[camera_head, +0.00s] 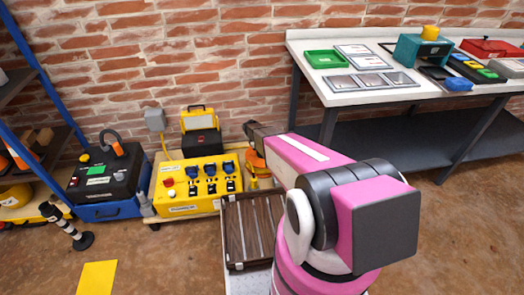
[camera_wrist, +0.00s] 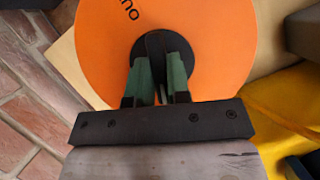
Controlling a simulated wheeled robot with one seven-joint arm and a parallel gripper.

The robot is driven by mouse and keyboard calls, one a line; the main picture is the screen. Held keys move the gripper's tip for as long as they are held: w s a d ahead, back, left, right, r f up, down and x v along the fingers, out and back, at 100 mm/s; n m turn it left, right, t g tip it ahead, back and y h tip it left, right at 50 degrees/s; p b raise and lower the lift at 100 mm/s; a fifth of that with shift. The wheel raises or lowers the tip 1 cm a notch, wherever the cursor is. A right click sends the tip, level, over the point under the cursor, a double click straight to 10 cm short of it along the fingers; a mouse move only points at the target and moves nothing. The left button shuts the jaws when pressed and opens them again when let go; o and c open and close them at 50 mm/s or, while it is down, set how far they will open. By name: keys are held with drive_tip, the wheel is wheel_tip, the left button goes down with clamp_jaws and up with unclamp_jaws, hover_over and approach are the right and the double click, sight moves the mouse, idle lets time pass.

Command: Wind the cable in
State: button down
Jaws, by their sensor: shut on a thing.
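An orange disc (camera_wrist: 215,40), which looks like the side of a cable reel, fills the upper wrist view. It has a round black hub (camera_wrist: 183,48) and dark lettering near its top. My gripper (camera_wrist: 158,75) has its green-padded fingers closed on a narrow black part, apparently the reel's handle (camera_wrist: 156,45), in front of the hub. In the head view a small part of the orange reel (camera_head: 254,160) shows beside my pink arm.
Left of the reel stand a yellow control box (camera_head: 197,186), a yellow-black case (camera_head: 201,130) and a black unit (camera_head: 105,172). A slatted dark crate (camera_head: 250,228) lies close below my arm. A white-topped workbench (camera_head: 310,84) stands at right.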

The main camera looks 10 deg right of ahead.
drive_tip(key=shift+n+t, duration=0.8)
drive_tip(key=shift+n, duration=1.1)
drive_tip(key=c, duration=1.1)
unclamp_jaws()
drive_tip(key=v, duration=1)
drive_tip(key=shift+s+a+r, duration=0.1)
drive_tip(key=shift+a+r, duration=0.15)
drive_tip(key=shift+r, duration=0.05)
drive_tip(key=s+d+r+m+y, duration=0.1)
drive_tip(key=s+r+m, duration=0.5)
drive_tip(key=s+r, duration=0.1)
drive_tip(key=s+d+r+m+y, duration=0.2)
drive_tip(key=s+r+m, duration=0.4)
drive_tip(key=s, duration=0.4)
drive_tip(key=s+d+r+m+y, duration=0.1)
drive_tip(key=s+r+m, duration=0.4)
drive_tip(key=s+r, duration=0.2)
drive_tip(key=shift+s+d+r+m, duration=0.15)
drive_tip(key=shift+s+r+m, duration=0.05)
drive_tip(key=shift+s, duration=0.4)
drive_tip(key=shift+s+d+r+m, duration=0.1)
drive_tip(key=shift+s+r+m, duration=0.1)
drive_tip(key=shift+s, duration=0.35)
